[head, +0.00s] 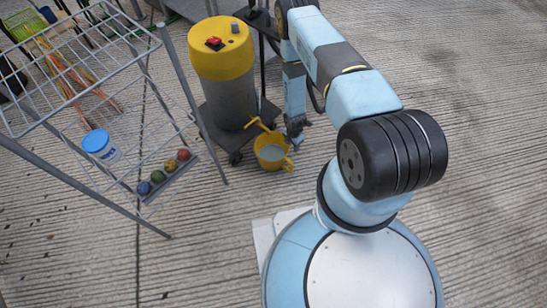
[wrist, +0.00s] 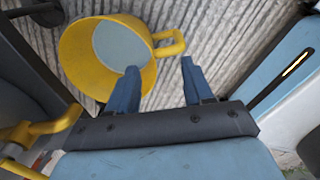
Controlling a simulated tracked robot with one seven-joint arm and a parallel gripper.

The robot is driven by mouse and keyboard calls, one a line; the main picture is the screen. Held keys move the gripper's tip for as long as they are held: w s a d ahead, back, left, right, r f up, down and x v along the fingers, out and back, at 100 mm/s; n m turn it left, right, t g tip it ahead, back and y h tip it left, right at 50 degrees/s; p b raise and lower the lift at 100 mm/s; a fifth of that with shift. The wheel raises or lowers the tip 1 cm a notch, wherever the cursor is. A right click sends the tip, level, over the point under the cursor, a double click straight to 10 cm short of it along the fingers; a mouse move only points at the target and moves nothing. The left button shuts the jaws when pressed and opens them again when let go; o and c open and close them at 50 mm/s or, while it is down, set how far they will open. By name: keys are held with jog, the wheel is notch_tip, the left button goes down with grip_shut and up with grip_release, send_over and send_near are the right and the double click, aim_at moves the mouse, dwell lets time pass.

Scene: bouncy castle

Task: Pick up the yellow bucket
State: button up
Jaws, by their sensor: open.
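A yellow-topped grey canister machine (head: 228,98) stands on a wheeled base right behind the bucket. A grey wire rack (head: 187,82) is at left, with a blue-lidded tub (head: 98,143) and several coloured balls (head: 170,167) by it. The floor at right is clear.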

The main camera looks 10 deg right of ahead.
jog(key=n, duration=0.1)
send_near(292, 167)
jog(key=shift+w+d+r, duration=0.15)
jog(key=shift+w+r, duration=0.5)
jog(key=shift+w, duration=0.2)
jog(key=shift+s+f, duration=0.15)
jog(key=shift+f, duration=0.2)
notch_tip(292, 167, down, 8)
jog(key=shift+f, duration=0.1)
jog(key=shift+s+f, duration=0.1)
jog(key=shift+f, duration=2.4)
grip_shut()
